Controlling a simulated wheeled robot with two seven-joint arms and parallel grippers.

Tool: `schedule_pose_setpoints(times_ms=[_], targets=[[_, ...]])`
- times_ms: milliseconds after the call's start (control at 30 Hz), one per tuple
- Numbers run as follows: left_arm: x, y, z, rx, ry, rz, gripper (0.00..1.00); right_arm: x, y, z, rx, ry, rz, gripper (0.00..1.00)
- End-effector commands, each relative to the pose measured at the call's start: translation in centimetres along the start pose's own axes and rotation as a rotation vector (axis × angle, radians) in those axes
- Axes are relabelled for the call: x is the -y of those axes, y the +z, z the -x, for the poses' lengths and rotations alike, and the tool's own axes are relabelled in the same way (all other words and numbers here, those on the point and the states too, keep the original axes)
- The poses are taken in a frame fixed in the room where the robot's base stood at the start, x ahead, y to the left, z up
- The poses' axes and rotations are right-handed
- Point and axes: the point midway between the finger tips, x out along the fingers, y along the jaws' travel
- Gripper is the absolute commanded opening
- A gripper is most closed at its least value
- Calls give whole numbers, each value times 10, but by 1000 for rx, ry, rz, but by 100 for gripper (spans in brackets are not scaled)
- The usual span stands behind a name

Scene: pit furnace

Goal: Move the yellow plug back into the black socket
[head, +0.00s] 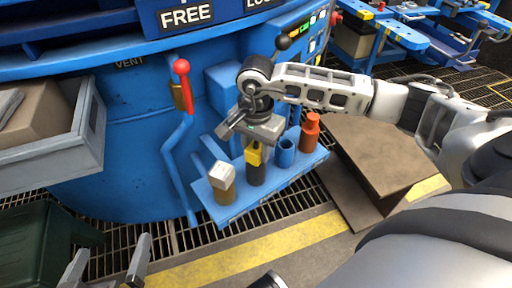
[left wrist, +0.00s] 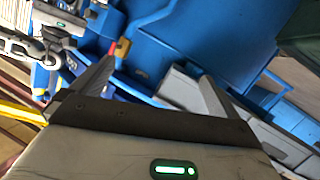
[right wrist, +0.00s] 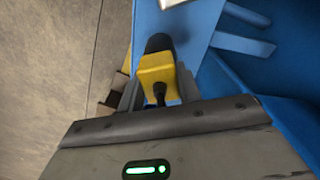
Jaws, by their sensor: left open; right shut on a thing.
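The yellow plug (head: 253,156) is between the fingers of my right gripper (head: 255,145), which is shut on it. The plug is upright directly over the black socket (head: 256,174) on the blue shelf (head: 240,206), and its lower end meets the socket's top in the head view. How deep it sits cannot be told. In the right wrist view the yellow plug (right wrist: 157,72) lies between the fingers, with the black socket (right wrist: 158,43) just beyond it. My left gripper (head: 110,265) is open and empty at the lower left, away from the shelf.
On the same shelf stand a tan post with a white top (head: 222,182), an empty-looking blue socket (head: 286,153) and an orange-red plug (head: 311,132). A red-knobbed lever (head: 183,85) is on the blue furnace wall. A brown box (head: 385,150) stands right of the shelf.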

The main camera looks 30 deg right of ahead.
Motion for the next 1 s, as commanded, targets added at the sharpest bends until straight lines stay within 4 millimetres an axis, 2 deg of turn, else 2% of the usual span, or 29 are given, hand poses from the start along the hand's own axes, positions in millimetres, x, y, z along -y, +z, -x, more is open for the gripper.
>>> schedule_pose_setpoints(times_ms=[367,1000], targets=[[0,1,0,-2,0,2,100,0,0,-3,0,0,0,10],[5,16,-5,2,-2,-9,100,0,0,-17,-1,0,0,10]])
